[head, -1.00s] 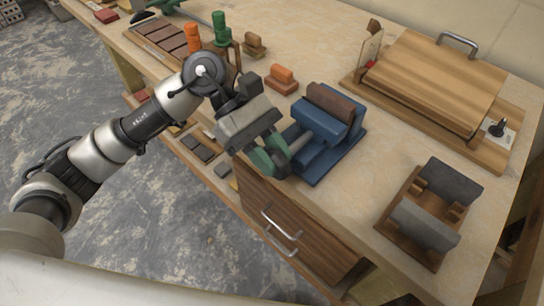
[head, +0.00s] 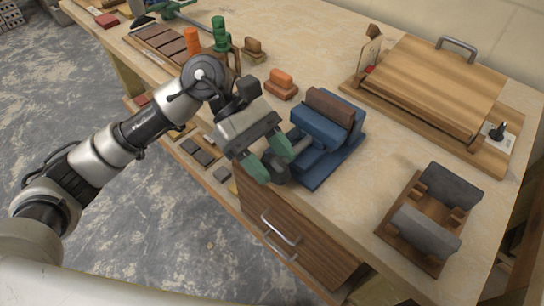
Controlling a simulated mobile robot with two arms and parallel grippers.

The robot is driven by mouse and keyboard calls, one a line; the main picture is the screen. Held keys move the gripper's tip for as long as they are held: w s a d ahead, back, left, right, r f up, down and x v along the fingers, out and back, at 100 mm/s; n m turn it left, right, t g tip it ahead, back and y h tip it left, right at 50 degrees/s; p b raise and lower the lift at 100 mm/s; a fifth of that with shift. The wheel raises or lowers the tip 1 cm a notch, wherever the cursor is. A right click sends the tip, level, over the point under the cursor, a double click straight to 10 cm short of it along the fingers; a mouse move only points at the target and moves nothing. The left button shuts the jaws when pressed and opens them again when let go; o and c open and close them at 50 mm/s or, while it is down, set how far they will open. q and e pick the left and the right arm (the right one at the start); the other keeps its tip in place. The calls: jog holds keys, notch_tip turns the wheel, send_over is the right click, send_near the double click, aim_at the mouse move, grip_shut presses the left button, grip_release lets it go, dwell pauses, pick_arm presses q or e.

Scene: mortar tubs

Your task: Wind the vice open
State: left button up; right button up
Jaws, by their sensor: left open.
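The blue vice (head: 322,135) stands near the bench's front edge, with a brown block (head: 329,108) at the top between its blue jaws. A grey screw (head: 301,146) comes out of its front side toward my left gripper, and a dark knob or handle hub (head: 275,169) shows at the screw's end. My left gripper (head: 267,160), with green fingertips, is open at that end of the vice. Its fingers are on either side of the dark part; I cannot tell whether they touch it. The handle is partly hidden by the gripper. My right gripper is not in view.
A small orange-brown block (head: 281,84) sits behind the vice. A wooden stand with grey end pieces (head: 425,216) is at the right, and a wooden box with a handle (head: 438,84) at the back right. A drawer handle (head: 280,228) sticks out below the bench edge.

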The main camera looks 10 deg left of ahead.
pick_arm(q)
jog(key=v, duration=1)
jog(key=shift+w+a+r+b, duration=0.15)
jog(key=shift+w+a+b, duration=0.05)
jog(key=shift+b, duration=0.1)
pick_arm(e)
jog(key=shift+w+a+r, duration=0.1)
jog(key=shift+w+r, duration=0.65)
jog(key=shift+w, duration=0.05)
